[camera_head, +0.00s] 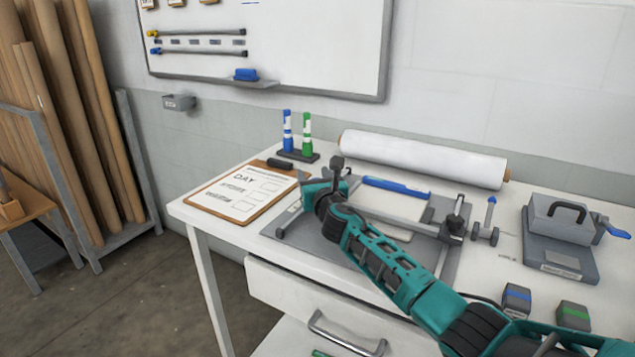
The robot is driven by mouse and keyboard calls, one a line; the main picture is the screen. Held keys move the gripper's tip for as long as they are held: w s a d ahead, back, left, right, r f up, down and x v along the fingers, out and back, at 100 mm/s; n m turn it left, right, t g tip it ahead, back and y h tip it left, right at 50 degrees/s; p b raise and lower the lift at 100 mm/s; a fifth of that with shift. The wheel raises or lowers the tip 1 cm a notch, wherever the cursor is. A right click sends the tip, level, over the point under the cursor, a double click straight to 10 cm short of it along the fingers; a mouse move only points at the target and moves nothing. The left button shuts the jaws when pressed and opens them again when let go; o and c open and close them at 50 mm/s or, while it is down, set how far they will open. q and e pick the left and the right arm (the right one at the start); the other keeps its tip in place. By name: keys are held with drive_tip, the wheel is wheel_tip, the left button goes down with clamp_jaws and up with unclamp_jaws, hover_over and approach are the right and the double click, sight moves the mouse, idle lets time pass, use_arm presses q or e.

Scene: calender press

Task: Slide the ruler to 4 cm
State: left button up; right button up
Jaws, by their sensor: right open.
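A dark grey flat board (455,262) lies on the white table, with a white sheet (408,233) on it. A grey bar (395,219) crosses the board and ends at a black clamp with an upright knob (455,225) on the right; this may be the ruler. No scale marks are legible, so its setting cannot be read. My right gripper (318,186) is at the bar's left end, close to a small dark upright knob (337,166). It is open; whether it touches the knob cannot be told. My right arm hides part of the board. My left gripper is out of view.
A clipboard (237,200) lies left of the board, with blue and green markers (288,132) behind. A blue tool (397,187) lies at the board's back. A paper roll (425,158) is behind it, a cranked grey press (560,222) to the right. Two small blocks (516,299) sit front right.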

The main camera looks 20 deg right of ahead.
drive_tip(key=shift+s+p, duration=0.35)
drive_tip(key=shift+s, duration=0.35)
drive_tip(key=s, duration=0.3)
drive_tip(key=s+a+p, duration=0.1)
drive_tip(key=s, duration=0.3)
drive_tip(key=s+p, duration=0.1)
drive_tip(key=s, duration=0.3)
drive_tip(key=shift+s+a, duration=0.15)
drive_tip(key=shift+a, duration=0.1)
